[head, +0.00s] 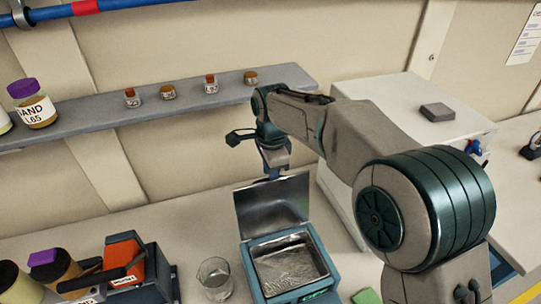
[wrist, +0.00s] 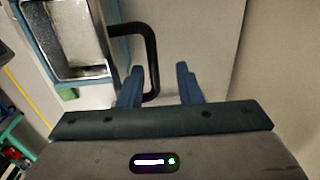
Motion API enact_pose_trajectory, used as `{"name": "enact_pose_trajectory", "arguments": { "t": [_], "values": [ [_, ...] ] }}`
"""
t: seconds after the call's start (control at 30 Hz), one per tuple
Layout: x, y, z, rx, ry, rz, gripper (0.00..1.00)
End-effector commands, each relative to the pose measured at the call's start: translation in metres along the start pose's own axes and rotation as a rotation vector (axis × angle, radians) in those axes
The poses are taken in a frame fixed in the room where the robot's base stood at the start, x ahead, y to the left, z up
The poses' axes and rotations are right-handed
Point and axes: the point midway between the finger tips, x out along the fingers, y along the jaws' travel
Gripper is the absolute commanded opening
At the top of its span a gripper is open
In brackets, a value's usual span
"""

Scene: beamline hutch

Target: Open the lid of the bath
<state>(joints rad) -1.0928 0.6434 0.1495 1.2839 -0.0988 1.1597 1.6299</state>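The bath (head: 290,262) is a teal box with a shiny metal basin, on the bench in the head view. Its metal lid (head: 272,203) stands raised at the back, leaning slightly backward, with the basin uncovered. My gripper (head: 272,173) is at the lid's top edge, its fingertips partly hidden there. In the wrist view, my gripper (wrist: 160,76) has its two blue fingers apart. A black bar handle (wrist: 150,50) runs down between them, closer to the left finger; contact cannot be told. The bath's metal and teal rim (wrist: 45,45) show at upper left.
A glass beaker (head: 215,278) stands left of the bath, and a green block (head: 366,297) lies to its right. An orange and black device (head: 125,262) is further left. A wall shelf (head: 180,105) with small jars runs behind. A white cabinet (head: 400,100) stands at right.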

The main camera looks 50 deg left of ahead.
Motion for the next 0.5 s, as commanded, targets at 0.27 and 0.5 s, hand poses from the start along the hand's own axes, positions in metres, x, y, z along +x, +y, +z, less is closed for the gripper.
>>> {"name": "enact_pose_trajectory", "arguments": {
  "t": [0.27,0.5],
  "values": [
    [-0.058,-0.001,0.001,0.000,0.000,-0.005,0.32],
    [-0.107,-0.001,0.001,0.001,0.000,-0.001,0.32]
  ]
}}
